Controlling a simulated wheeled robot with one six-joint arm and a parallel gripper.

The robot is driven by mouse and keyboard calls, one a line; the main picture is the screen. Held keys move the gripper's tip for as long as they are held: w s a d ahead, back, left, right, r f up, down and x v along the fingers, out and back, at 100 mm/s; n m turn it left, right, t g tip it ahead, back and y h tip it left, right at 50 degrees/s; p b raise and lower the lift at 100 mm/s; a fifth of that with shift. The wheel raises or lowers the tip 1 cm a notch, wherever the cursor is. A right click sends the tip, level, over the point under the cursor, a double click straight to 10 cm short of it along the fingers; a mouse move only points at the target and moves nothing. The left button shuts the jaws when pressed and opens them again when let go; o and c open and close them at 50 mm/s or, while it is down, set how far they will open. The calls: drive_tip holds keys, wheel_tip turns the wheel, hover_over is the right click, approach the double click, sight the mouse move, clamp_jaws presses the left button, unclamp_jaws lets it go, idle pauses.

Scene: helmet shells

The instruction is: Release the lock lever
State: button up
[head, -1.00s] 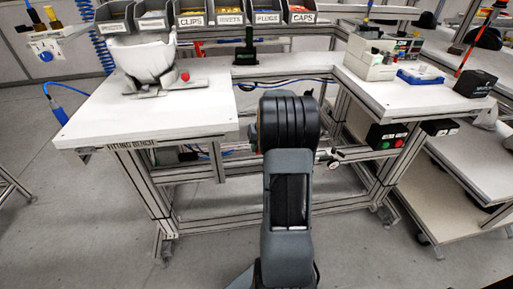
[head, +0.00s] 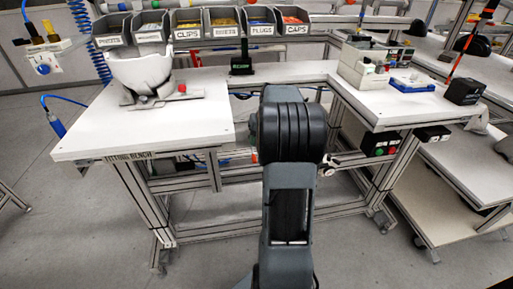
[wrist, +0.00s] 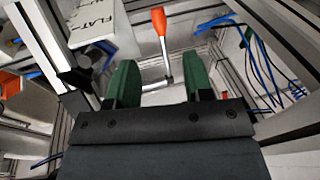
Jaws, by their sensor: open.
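A lever with an orange handle (wrist: 159,22) and a metal shaft shows in the wrist view, beyond my fingertips. My gripper (wrist: 161,80) is open, with its two green fingers apart and nothing held between them. The shaft's lower end appears in the gap between the fingers; I cannot tell how far beyond them it lies. In the head view my own arm hides the gripper, and I cannot make out the lever there.
The fitting bench (head: 85,135) carries a white helmet shell (head: 143,72) on a stand and a row of labelled bins (head: 188,21). Bench frame rails and blue cables (wrist: 262,70) surround the gripper in the wrist view. A plate marked FLAT (wrist: 95,22) is at upper left.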

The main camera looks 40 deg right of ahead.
drive_tip(key=shift+p+v, duration=0.35)
drive_tip(key=shift+v, duration=2.15)
